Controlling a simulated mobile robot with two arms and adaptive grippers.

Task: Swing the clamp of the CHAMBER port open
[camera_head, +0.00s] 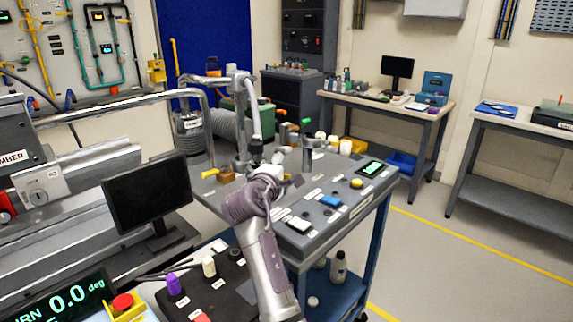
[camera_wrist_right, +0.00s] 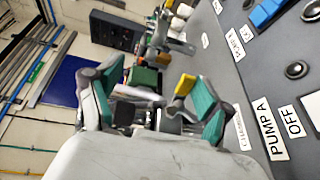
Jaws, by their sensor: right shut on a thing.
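My right gripper (camera_wrist_right: 153,98) reaches over the bench panel, with teal pads on both fingers. It also shows in the head view (camera_head: 276,172), where the wrist hides much of what it holds. A yellow-ended piece (camera_wrist_right: 185,84) lies against one finger; it looks like the lever of the CHAMBER port clamp, and the gripper is shut on it. The rest of the clamp is hidden, so I cannot tell how far it stands open. A pale hose (camera_head: 254,115) comes down to a dark fitting just behind the gripper. My left gripper is not in view.
Another yellow lever (camera_head: 210,173) sits left of the gripper. A black monitor (camera_head: 147,190) stands left of my arm. The floor to the right is clear.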

